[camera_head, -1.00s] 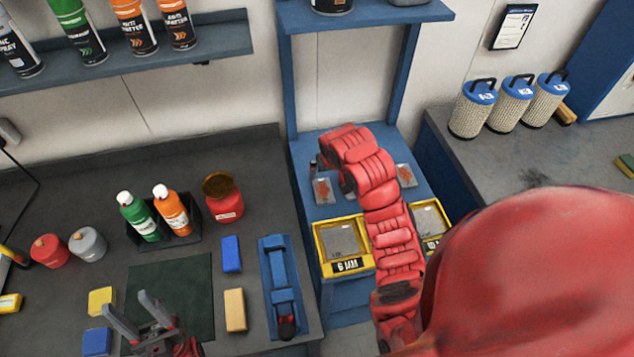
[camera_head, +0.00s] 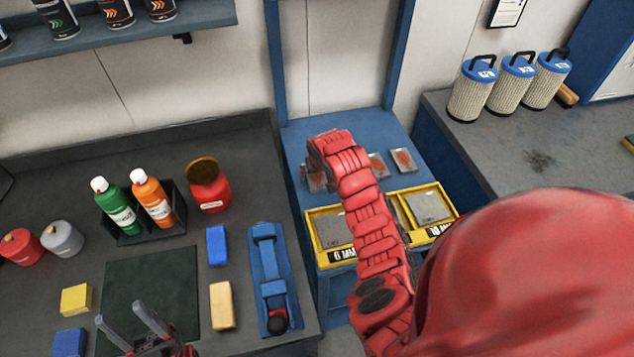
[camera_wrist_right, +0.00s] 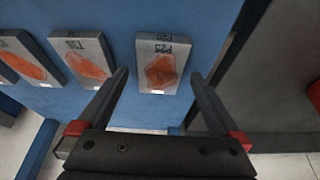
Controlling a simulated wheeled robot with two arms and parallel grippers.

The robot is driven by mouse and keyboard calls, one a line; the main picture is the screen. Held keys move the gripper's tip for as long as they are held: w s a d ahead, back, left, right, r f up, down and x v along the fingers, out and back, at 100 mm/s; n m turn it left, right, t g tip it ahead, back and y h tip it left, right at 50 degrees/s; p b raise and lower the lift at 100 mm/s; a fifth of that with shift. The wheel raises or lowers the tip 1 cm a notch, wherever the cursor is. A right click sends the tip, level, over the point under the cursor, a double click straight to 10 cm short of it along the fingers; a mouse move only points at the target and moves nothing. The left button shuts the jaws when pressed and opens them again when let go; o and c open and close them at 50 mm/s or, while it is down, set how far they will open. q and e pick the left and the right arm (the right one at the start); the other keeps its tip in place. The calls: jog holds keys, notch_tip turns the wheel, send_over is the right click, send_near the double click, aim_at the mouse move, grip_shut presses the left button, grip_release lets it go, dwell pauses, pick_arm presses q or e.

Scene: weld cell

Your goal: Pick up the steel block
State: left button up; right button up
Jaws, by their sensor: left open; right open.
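Several grey steel blocks with orange-red patches lie in a row on the blue stand. In the right wrist view, the block marked P25 (camera_wrist_right: 162,62) lies ahead of and between the spread fingers of my right gripper (camera_wrist_right: 158,75), which is open and empty. Another block (camera_wrist_right: 86,60) lies left of it, and a further one (camera_wrist_right: 27,58) at the left edge. My left gripper (camera_head: 120,313) is open and empty, over the dark green mat.
Yellow-framed trays (camera_head: 433,228) of plates stand at the blue stand's front (camera_head: 300,140). On the left bench are a blue clamp-like tool (camera_head: 268,262), a tan block (camera_head: 221,306), a blue block (camera_head: 217,245) and bottles (camera_head: 152,198). Blue-topped canisters (camera_head: 512,85) stand on the right bench.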

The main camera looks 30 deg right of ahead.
jog(key=shift+x, duration=0.75)
jog(key=shift+r, duration=0.15)
jog(key=c, duration=0.3)
grip_shut()
